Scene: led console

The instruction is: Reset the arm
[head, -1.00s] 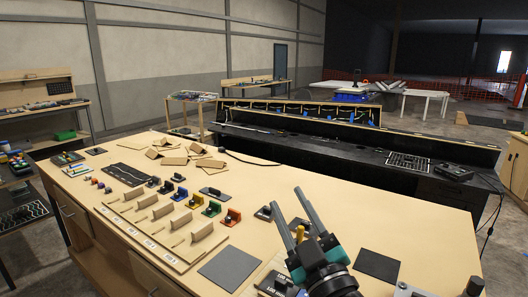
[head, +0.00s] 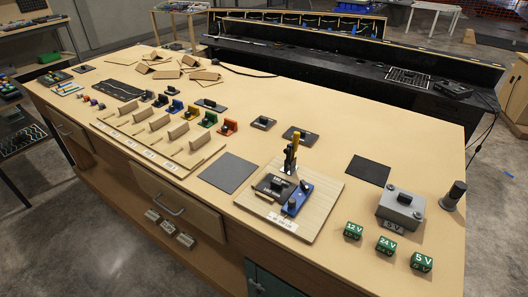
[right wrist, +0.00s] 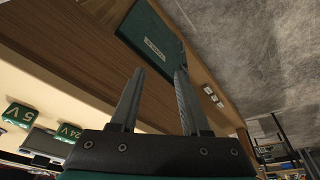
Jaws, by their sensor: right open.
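My right gripper (right wrist: 157,100) shows in the right wrist view, its two grey fingers apart with nothing between them. Beyond the fingers are the wooden side of the workbench and a dark green door panel (right wrist: 150,42). No gripper shows in the head view now. My left gripper is in no frame. The head view shows the workbench top (head: 300,110) with a wooden board (head: 325,200) that carries a black block (head: 274,186), a blue part (head: 297,199) and an upright yellow-and-black piece (head: 291,152).
Green cubes marked 12 V (head: 353,230), 24 V (head: 386,245) and 5 V (head: 421,262) stand at the front right, near a grey box (head: 401,209) and a dark cylinder (head: 454,195). Colored blocks and a slotted wooden rack (head: 160,140) are at the left. A dark console (head: 340,75) stands behind.

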